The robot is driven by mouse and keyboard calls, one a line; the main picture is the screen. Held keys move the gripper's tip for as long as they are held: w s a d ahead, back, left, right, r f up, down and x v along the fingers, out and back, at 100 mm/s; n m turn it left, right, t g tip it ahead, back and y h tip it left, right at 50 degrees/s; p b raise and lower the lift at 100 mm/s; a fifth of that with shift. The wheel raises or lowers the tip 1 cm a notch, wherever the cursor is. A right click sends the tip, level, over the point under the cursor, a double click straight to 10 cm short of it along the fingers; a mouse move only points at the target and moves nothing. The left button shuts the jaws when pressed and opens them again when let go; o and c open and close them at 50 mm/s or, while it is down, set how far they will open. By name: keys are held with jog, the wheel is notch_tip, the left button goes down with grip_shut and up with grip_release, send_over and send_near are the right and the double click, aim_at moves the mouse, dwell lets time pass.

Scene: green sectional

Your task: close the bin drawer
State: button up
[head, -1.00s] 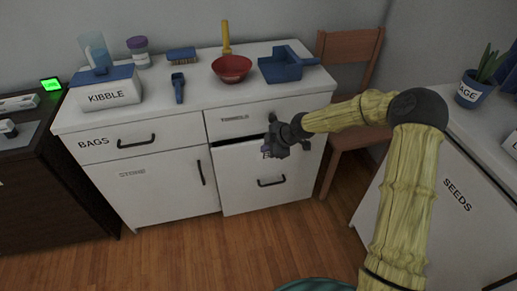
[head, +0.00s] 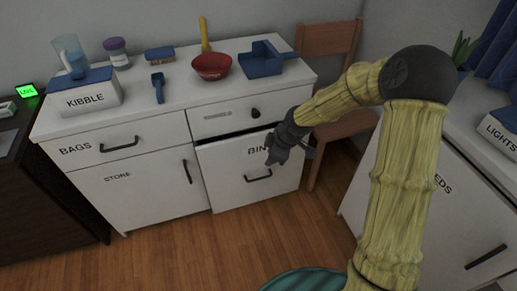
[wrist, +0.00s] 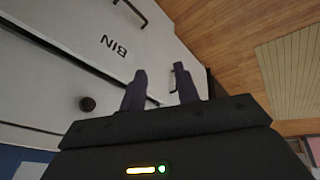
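The bin drawer (head: 225,176) is the large white front marked BIN at the lower right of the white cabinet, with a black handle (head: 258,175). A dark gap runs along its top edge, so it stands slightly out from the cabinet. In the wrist view the BIN front (wrist: 90,30) fills the upper left, with the dark gap below it. My gripper (head: 272,160) is by the right part of the drawer front, right of the BIN label. In the wrist view my gripper (wrist: 160,80) has its two fingers apart with nothing between them. I cannot tell whether it touches the drawer.
A smaller drawer with a round knob (head: 255,113) is above the bin drawer. A wooden chair (head: 330,125) stands close on the right. The floor in front is clear.

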jog(key=s+d+r+m+h, duration=0.1)
jog(key=s+d+r+m, duration=0.3)
jog(key=s+d+m, duration=0.3)
jog(key=s+d+r+m+h, duration=0.2)
jog(key=s+d+r+m, duration=0.2)
jog(key=s+d+m, duration=0.3)
jog(key=s+m, duration=0.2)
jog(key=s, duration=0.3)
jog(key=shift+s+r+h, duration=0.15)
jog(key=shift+s+h, duration=0.15)
jog(key=shift+s+a, duration=0.1)
